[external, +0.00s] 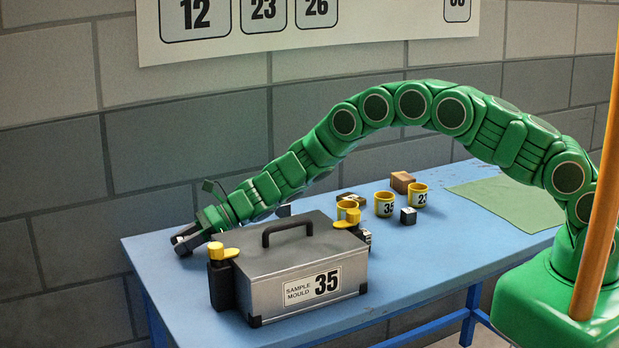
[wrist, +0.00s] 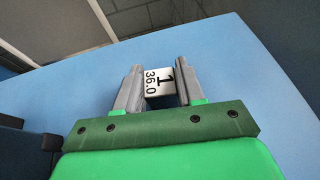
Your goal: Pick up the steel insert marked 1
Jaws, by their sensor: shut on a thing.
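The steel insert marked 1 (wrist: 159,82) is a small block with a white face that reads 1 and 36.0. In the wrist view it sits between the two grey fingers of my gripper (wrist: 158,74), which is shut on it. In the external view my gripper (external: 186,239) is low over the far left end of the blue table, just left of and behind the sample mould. The insert cannot be made out clearly there. I cannot tell whether it touches the table.
The grey sample mould (external: 270,262), marked 35 with yellow clamps, stands close to my gripper. A green cloth (external: 508,202) lies at right. The table (external: 450,243) is otherwise mostly clear.

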